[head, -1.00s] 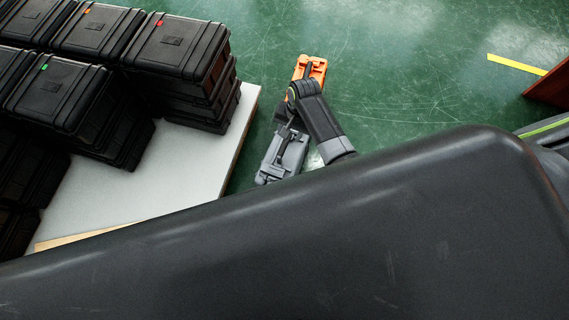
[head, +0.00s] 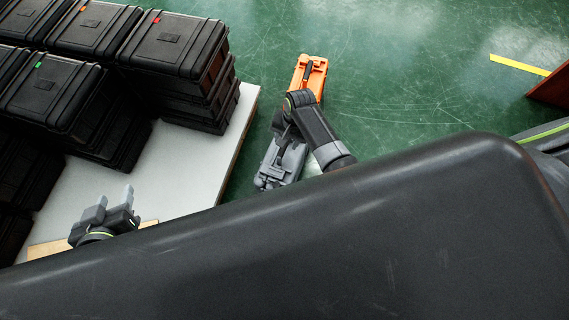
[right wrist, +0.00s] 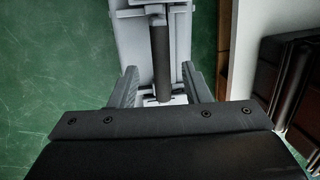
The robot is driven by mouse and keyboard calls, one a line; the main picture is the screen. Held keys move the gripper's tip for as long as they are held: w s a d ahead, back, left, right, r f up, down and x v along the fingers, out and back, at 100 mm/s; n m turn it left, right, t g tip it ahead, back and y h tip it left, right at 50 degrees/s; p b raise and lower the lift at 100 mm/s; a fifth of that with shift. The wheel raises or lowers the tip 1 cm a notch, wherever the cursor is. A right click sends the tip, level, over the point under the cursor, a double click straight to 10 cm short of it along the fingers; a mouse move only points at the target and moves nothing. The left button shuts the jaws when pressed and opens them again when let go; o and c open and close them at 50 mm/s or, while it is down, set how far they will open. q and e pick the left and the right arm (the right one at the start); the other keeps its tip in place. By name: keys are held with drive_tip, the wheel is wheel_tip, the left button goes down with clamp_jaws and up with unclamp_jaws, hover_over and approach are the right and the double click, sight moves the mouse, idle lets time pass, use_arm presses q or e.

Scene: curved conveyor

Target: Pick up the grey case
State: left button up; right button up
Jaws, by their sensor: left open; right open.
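The grey case (head: 285,165) lies on the green floor just right of the white pallet's edge, partly covered by my right arm in the head view. In the right wrist view the grey case (right wrist: 133,38) fills the top middle, with a dark bar-like handle (right wrist: 160,50) along it. My right gripper (right wrist: 160,78) is open, its fingers to either side of the handle's near end; I cannot tell whether they touch anything. My left gripper (head: 116,200) is open and empty above the pallet's near edge, away from the case.
An orange case (head: 312,72) lies just beyond the grey one. Stacks of black cases (head: 172,42) stand on the white pallet (head: 190,165) at the left. A yellow floor line (head: 518,65) and a brown object (head: 553,85) are at the right. The floor between is clear.

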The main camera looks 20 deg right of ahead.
sight(285, 161)
drive_tip(key=shift+w+a+f+b, duration=0.15)
drive_tip(key=shift+f+b, duration=0.5)
drive_tip(key=shift+f, duration=0.25)
drive_tip(key=shift+a+f+b, duration=0.2)
drive_tip(key=shift+f+b, duration=0.4)
drive_tip(key=shift+f, duration=0.45)
use_arm(q)
drive_tip(key=w+r+t, duration=0.2)
drive_tip(key=r+t, duration=0.3)
drive_tip(key=r, duration=0.3)
drive_tip(key=w+r+m+t+y, duration=0.1)
drive_tip(key=r+t, duration=0.5)
drive_tip(key=r, duration=0.3)
drive_tip(key=shift+w+a+m, duration=0.25)
drive_tip(key=shift+w+m, duration=0.05)
drive_tip(key=shift+w, duration=0.05)
use_arm(e)
clamp_jaws()
drive_tip(key=shift+w, duration=0.1)
